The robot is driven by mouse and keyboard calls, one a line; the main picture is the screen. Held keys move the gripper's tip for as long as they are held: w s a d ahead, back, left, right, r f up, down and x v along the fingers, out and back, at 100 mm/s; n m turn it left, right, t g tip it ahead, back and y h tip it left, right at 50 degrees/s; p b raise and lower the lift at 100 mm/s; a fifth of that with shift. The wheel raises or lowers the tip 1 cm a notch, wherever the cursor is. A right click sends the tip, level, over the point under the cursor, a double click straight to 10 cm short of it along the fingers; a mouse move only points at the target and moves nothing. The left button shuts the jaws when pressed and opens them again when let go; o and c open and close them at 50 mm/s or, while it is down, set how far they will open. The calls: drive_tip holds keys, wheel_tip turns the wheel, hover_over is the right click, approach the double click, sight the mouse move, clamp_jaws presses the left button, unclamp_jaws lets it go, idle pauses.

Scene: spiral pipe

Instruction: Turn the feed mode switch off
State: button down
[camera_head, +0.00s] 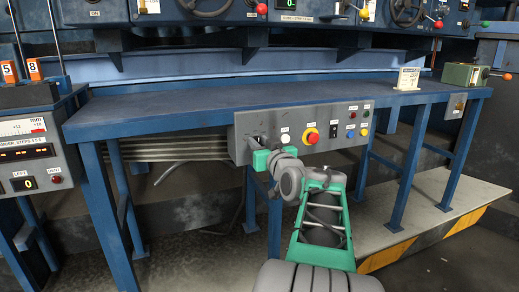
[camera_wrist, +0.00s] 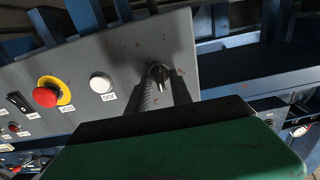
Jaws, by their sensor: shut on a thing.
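The grey control panel (camera_head: 300,118) hangs on the front of the blue bench. My gripper (camera_head: 254,144) is at its left end, its fingertips close to the panel face. In the wrist view, my gripper (camera_wrist: 163,82) has its two fingers around a small metal switch lever (camera_wrist: 158,72), taken to be the feed mode switch, and is shut on it. The switch base is partly hidden by the fingers, and its label cannot be read. Whether it stands on or off cannot be told.
Beside the switch is a white button (camera_head: 286,138), then a red emergency stop on yellow (camera_head: 311,136), a black rocker (camera_head: 334,131) and several small coloured buttons. The blue bench top (camera_head: 230,95) is mostly bare. A grey-blue console (camera_head: 40,150) stands at left.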

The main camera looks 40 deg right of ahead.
drive_tip(key=shift+f, duration=0.1)
idle(0.3)
drive_tip(key=c, duration=1.5)
unclamp_jaws()
drive_tip(key=p+v, duration=0.1)
drive_tip(key=v, duration=0.7)
drive_tip(key=shift+p, duration=0.3)
